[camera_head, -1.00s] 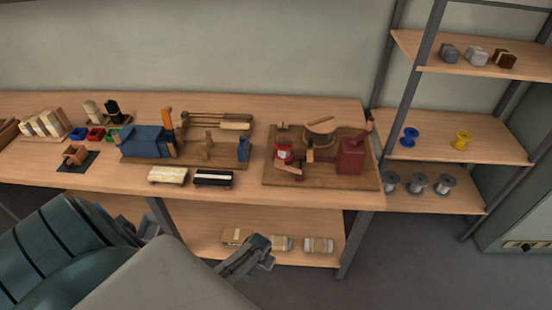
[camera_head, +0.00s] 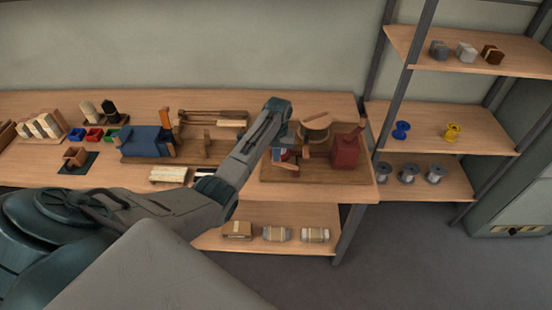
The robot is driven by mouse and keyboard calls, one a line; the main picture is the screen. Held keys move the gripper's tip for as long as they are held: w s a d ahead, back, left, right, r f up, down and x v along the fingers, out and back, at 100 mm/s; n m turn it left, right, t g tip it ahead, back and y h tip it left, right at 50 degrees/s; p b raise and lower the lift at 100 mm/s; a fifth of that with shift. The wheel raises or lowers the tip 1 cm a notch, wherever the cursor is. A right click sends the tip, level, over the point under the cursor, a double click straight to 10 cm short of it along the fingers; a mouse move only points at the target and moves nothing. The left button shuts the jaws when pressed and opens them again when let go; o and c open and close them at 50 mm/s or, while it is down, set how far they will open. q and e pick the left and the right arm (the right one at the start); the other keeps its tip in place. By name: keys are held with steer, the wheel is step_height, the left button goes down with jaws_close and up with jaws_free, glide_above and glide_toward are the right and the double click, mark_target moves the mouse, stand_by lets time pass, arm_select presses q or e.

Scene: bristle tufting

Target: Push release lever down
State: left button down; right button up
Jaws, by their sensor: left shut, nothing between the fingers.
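Two stations on the bench carry upright handles, and I cannot tell for sure which is the release lever. The blue clamp-like device (camera_head: 146,141) has an upright orange handle (camera_head: 166,119) at its right. My left gripper (camera_head: 284,128) is over the left part of that board, apart from both handles. It is shut and empty; its fingertips are small and partly hidden by my wrist. A red and blue part (camera_head: 284,154) shows below it. My right gripper is out of view.
Small coloured bins (camera_head: 94,134) and brushes stand at the left. Wrapped bundles (camera_head: 277,234) lie on the lower shelf. A rack with spools (camera_head: 402,130) stands at the right.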

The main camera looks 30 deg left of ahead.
arm_select(q)
step_height(320, 180, up, 5)
steer(key=w+a+n, duration=0.1)
steer(key=w, duration=0.2)
steer(key=shift+a+r+h, duration=0.15)
steer(key=shift+a+h, duration=0.15)
steer(key=shift+a, duration=0.05)
steer(key=f+b, duration=0.6)
steer(key=f, duration=0.1)
steer(key=shift+s+d+b, duration=0.2)
steer(key=shift+s+b, duration=0.15)
steer(key=shift+b, duration=0.05)
